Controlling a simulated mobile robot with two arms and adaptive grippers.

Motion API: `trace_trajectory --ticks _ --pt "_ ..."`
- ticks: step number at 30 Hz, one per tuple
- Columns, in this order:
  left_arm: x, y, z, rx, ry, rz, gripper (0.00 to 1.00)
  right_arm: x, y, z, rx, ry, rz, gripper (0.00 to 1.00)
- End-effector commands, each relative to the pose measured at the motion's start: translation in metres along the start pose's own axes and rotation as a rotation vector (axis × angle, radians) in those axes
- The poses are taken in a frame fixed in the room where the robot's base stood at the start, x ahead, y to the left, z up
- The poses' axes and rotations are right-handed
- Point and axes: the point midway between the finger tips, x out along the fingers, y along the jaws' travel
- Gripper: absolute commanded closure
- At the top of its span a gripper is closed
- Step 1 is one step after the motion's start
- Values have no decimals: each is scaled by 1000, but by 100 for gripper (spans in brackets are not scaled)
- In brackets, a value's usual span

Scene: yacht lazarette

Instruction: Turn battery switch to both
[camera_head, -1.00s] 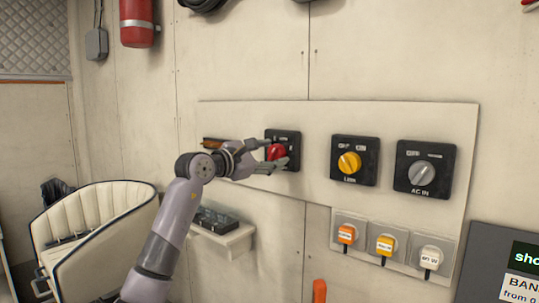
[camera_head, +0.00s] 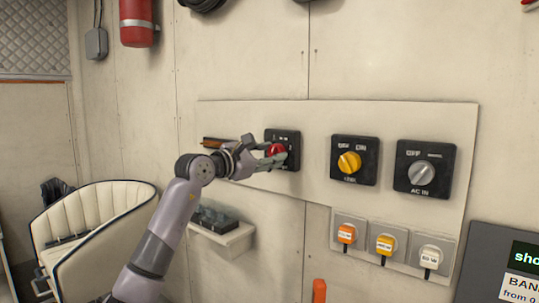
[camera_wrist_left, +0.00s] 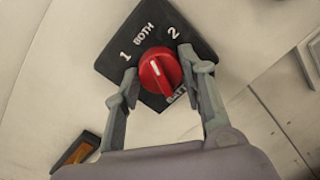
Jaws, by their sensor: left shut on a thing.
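The battery switch is a black square plate (camera_head: 293,139) with a red round knob (camera_head: 276,149), at the left of the wall panel. In the left wrist view the red knob (camera_wrist_left: 160,78) has a white pointer line, and the plate (camera_wrist_left: 122,33) reads 1, BOTH and 2, with a partly hidden word starting BATT. My right gripper is not in view.
To the right are a yellow LINK knob (camera_head: 349,162) and a grey AC IN knob (camera_head: 421,173). Several sockets with plugs (camera_head: 385,245) sit below them. A small shelf (camera_head: 228,241) holds a dark object beneath my left arm. A white seat (camera_head: 95,225) stands at left.

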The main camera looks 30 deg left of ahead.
Motion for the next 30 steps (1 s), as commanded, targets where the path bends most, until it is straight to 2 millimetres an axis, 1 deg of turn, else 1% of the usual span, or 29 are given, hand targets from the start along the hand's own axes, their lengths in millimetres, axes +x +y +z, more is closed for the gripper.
trace_trajectory --ticks 7,8,16,23,26,30 --pt "0 -1 -1 -2 2 -1 90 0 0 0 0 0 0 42" --pt "0 -1 -1 -2 2 -1 60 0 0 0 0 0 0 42" --pt "0 0 0 -1 1 -1 42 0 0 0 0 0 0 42" --pt "0 0 0 -1 0 0 42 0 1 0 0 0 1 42" --pt "-2 0 0 -1 0 0 42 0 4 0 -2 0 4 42" --pt "-15 1 -2 0 2 1 42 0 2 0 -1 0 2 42"
